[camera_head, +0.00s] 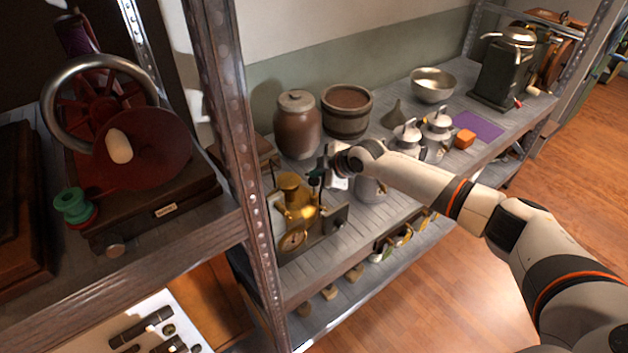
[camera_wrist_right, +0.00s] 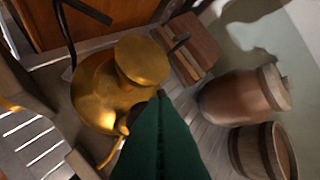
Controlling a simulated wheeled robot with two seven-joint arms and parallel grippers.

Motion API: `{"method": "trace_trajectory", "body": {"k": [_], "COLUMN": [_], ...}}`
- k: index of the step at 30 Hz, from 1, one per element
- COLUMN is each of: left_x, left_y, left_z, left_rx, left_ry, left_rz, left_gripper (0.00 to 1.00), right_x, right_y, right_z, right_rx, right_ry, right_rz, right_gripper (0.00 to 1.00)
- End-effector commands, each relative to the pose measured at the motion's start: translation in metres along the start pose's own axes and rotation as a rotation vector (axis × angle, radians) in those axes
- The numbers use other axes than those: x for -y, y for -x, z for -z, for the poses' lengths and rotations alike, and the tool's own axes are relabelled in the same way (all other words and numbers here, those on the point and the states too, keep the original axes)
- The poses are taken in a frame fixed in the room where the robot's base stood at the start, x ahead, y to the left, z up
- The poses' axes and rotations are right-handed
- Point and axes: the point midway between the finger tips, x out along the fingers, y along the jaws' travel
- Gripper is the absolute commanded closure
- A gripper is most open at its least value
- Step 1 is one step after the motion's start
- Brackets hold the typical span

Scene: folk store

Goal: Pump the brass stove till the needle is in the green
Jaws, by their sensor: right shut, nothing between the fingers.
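The brass stove (camera_head: 296,200) stands on the grey shelf board just right of the near metal post, with a round gauge (camera_head: 293,239) on its front. The gauge is too small in the head view to read its needle. My right gripper (camera_head: 316,178) is at the stove's right side, near its upper part. In the right wrist view the brass stove (camera_wrist_right: 108,88) fills the left middle, and the shut, empty dark green fingers (camera_wrist_right: 160,100) point at its side. A small dark part by the fingertips may be the pump knob; contact cannot be told. My left gripper is out of view.
A brown lidded jar (camera_head: 297,125) and a wooden tub (camera_head: 346,112) stand behind the stove. White-lidded pots (camera_head: 437,130), a steel bowl (camera_head: 433,84) and an orange block (camera_head: 465,139) are to the right. A metal post (camera_head: 232,130) rises close at left.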

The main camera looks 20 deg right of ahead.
Motion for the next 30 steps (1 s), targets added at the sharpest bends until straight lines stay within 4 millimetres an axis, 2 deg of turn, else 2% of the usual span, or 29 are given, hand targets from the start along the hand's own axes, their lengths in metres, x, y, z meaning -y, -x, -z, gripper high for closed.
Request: {"method": "trace_trajectory", "body": {"k": [30], "left_x": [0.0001], "left_y": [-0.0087], "left_z": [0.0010], "left_rx": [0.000], "left_ry": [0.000], "left_rz": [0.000], "left_gripper": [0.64], "right_x": [-0.0066], "right_y": [-0.0079], "right_z": [0.0061], "right_rx": [-0.002], "right_ry": [0.000], "right_rz": [-0.003], "right_gripper": [1.00]}}
